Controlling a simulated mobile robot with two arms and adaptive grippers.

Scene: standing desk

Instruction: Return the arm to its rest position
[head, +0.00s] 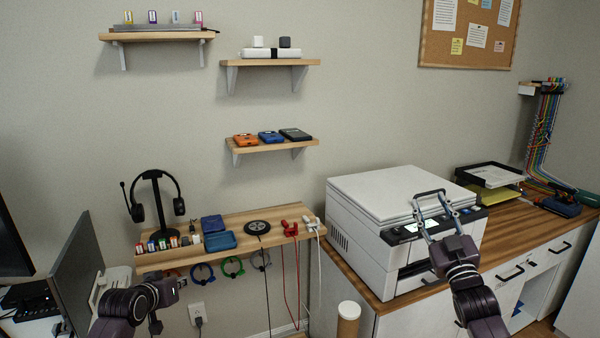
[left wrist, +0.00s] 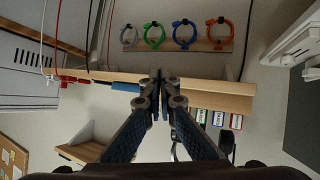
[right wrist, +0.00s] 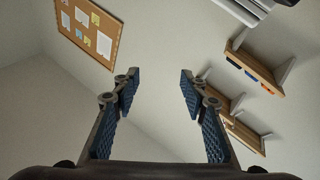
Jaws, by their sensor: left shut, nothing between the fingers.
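My left gripper (head: 178,284) is in the lower left of the head view, in front of and below the wall shelf that holds the headset stand. In the left wrist view its fingers (left wrist: 160,80) are together with nothing between them. My right gripper (head: 430,204) is raised in front of the white printer in the head view. In the right wrist view its fingers (right wrist: 160,82) are spread wide and empty, with bare wall behind them.
The white printer (head: 375,205) stands on a wooden cabinet top (head: 340,250). Monitors (head: 80,275) stand at far left. A cardboard tube (head: 348,322) stands below the printer.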

